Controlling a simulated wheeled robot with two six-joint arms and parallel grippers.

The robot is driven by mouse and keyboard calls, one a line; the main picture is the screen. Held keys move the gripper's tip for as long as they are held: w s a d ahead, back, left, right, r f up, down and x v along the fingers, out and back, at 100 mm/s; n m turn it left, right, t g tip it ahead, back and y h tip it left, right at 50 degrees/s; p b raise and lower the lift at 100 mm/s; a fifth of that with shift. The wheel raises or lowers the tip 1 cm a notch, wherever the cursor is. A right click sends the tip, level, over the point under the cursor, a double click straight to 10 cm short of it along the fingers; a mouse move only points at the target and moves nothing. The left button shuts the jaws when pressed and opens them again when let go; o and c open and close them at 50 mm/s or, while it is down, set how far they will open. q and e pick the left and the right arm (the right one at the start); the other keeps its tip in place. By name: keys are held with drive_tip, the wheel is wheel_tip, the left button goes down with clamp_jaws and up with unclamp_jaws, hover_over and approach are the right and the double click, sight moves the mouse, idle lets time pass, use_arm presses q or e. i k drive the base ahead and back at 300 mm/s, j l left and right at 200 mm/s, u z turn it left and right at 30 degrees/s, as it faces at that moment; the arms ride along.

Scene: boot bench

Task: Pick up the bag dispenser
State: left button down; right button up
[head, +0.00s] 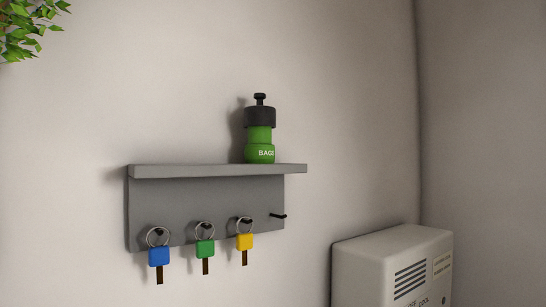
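The bag dispenser (260,143) is a green bottle-shaped thing with a black collar and a black knob on top. The white letters "BAGS" are partly visible on its lower part. It stands upright on the grey wall shelf (190,171), right of the shelf's middle. Neither of my grippers shows in the head view.
Keys with blue (159,257), green (205,249) and yellow (245,242) heads hang on hooks below the shelf. A bare hook (278,215) is at the right. A white box-like appliance (392,262) stands lower right. Leaves (27,27) hang at upper left. The shelf's left part is clear.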

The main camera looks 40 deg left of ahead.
sight(259, 149)
drive_tip(key=u, duration=1.15)
